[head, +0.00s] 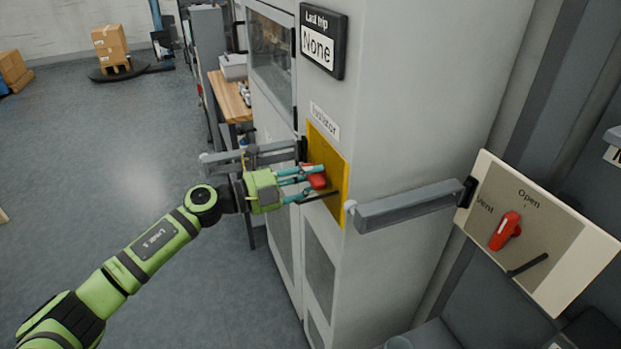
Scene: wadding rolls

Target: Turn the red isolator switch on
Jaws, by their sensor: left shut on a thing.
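The red isolator switch (318,181) sits on a yellow plate (341,190) on the side of the grey cabinet, below a label reading "Isolator". My left gripper (313,178) reaches it from the left, its teal fingers shut on the red handle. The fingers hide part of the handle, so I cannot tell its exact position. My right gripper is not in view.
A "Last trip: None" sign (322,40) hangs above the switch. A grey bar (408,205) juts out right of the yellow plate. A panel (545,225) marked "Vent" and "Open" carries another red handle (505,231). Open floor (130,150) lies left.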

